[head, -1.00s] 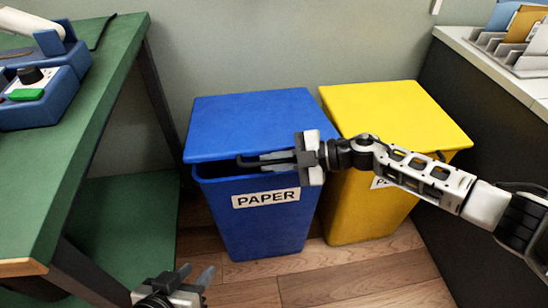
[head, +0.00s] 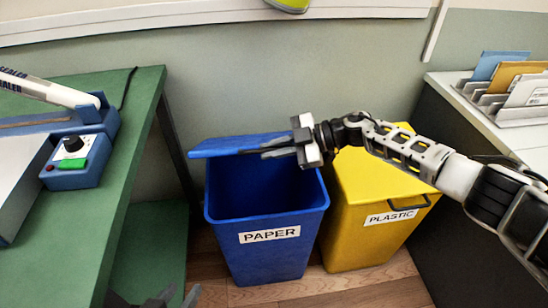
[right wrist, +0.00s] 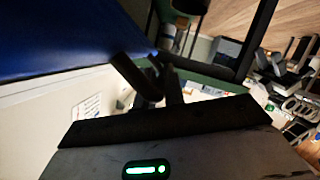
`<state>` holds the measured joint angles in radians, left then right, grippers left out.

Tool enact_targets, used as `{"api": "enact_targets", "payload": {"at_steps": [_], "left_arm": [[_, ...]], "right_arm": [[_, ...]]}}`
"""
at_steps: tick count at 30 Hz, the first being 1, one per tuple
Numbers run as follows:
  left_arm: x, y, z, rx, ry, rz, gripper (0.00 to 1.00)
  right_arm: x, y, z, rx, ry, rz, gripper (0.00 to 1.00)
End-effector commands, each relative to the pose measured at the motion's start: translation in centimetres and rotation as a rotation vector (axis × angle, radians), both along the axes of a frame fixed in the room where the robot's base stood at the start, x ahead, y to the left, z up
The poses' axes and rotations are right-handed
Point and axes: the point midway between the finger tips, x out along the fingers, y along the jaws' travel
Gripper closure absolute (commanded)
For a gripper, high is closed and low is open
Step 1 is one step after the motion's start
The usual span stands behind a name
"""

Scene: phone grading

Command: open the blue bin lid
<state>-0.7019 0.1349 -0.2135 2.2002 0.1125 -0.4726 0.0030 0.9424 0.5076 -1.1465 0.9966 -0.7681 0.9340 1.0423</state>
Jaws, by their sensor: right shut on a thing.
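The blue bin (head: 266,238) labelled PAPER stands on the floor, and its dark blue inside shows. Its blue lid (head: 228,146) is tilted up at the back, seen nearly edge-on in the head view. My right gripper (head: 278,149) is at the lid's front edge, shut on the lid handle; the handle itself is mostly hidden by the fingers. In the right wrist view the lid (right wrist: 60,35) fills the upper left beside the dark fingers (right wrist: 155,80). My left gripper (head: 180,296) is low at the bottom edge, its two tips apart, largely cut off and away from the bin.
A yellow bin (head: 375,225) labelled PLASTIC stands right of the blue bin, with my right arm across it. A green table (head: 140,130) with a blue sealer (head: 85,160) is at the left. A dark cabinet with a file rack (head: 510,100) is at the right.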

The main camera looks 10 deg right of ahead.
Motion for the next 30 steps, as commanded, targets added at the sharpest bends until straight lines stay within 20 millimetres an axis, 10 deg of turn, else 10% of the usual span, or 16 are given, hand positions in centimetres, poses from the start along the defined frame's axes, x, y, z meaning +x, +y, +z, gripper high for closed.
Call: {"api": "enact_targets", "payload": {"at_steps": [14,15,17,30], "left_arm": [[0.15,0.04,0.09,0.0,-0.003,0.001,0.64],[0.15,0.04,0.1,0.0,-0.003,0.002,0.64],[0.16,0.05,0.11,0.0,-0.003,0.003,0.64],[0.19,0.04,0.17,-0.001,-0.004,0.003,0.64]], "right_arm": [[0.37,-0.08,0.38,-0.002,-0.006,-0.002,1.0],[0.37,-0.08,0.37,-0.002,-0.006,-0.002,0.78],[0.36,-0.07,0.37,-0.002,-0.006,-0.002,0.68],[0.2,-0.97,0.72,-0.001,-0.005,-0.002,0.68]]}}
